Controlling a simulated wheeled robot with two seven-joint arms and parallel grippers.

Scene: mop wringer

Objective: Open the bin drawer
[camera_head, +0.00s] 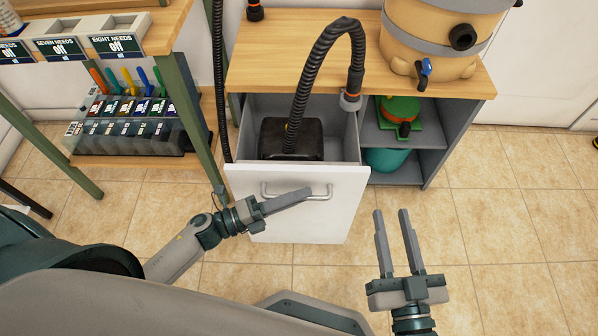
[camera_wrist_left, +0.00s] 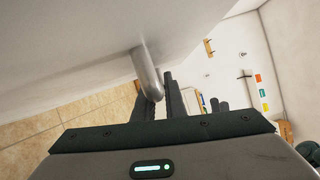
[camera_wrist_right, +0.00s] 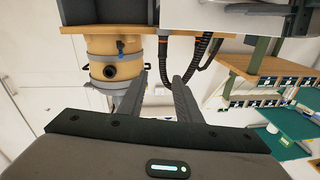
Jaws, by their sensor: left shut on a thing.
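The bin drawer (camera_head: 318,225) has a white front and stands pulled out from the wooden-topped cabinet, with its grey inside showing. A black bin (camera_head: 273,137) sits in it. The metal bar handle (camera_head: 326,191) is on the drawer front. My left gripper (camera_head: 292,198) is shut on the handle. In the left wrist view the handle (camera_wrist_left: 148,75) runs down between the left fingers (camera_wrist_left: 153,103). My right gripper (camera_head: 391,213) is open and empty, in front of the cabinet and right of the drawer.
A corrugated black hose (camera_head: 325,42) arches over the drawer. A beige vacuum drum (camera_head: 435,45) stands on the cabinet top (camera_head: 283,50). Open shelves (camera_head: 432,160) hold green and teal items. A rack (camera_head: 190,160) stands at left. The tiled floor (camera_head: 500,235) at right is clear.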

